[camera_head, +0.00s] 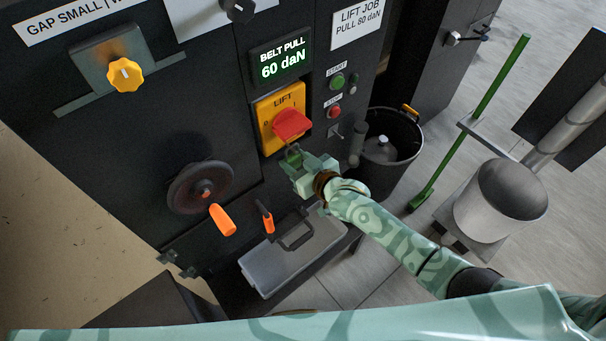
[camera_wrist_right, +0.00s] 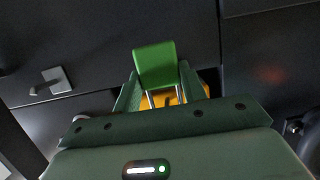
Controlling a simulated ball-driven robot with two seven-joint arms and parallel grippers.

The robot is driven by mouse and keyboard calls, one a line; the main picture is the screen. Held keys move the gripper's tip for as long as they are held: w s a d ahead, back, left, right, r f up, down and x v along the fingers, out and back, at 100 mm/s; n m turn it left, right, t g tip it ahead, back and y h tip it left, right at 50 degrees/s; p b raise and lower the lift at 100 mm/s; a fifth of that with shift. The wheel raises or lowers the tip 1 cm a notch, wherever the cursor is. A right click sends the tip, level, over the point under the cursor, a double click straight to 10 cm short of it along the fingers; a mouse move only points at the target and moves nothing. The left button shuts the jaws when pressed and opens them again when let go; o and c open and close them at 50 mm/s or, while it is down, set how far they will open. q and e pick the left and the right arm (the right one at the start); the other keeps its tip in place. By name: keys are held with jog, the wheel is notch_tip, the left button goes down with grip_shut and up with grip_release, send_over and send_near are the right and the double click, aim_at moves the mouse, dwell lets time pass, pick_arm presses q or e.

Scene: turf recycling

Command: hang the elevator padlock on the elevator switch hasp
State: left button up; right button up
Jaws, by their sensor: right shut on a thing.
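The lift switch (camera_head: 268,135) is a yellow plate with a red handle (camera_head: 291,124) on the dark cabinet. My right gripper (camera_head: 298,164) is just below it, shut on the green padlock (camera_head: 292,154). In the right wrist view the padlock (camera_wrist_right: 154,64) stands up between the fingers (camera_wrist_right: 158,92). Its two silver shackle legs show below the green body, with a patch of yellow (camera_wrist_right: 166,98) behind them. I cannot make out the hasp, or whether the shackle touches or passes through it. My left gripper is out of view.
A black bin (camera_head: 405,150) stands right of the cabinet. A grey lidded box (camera_head: 272,272) is below my gripper. A handwheel with an orange grip (camera_head: 222,220) sticks out at left. Start (camera_head: 337,82) and stop buttons (camera_head: 334,111) are close right of the switch.

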jog(key=shift+f, duration=0.1)
dwell(0.3)
jog(key=o, duration=1.1)
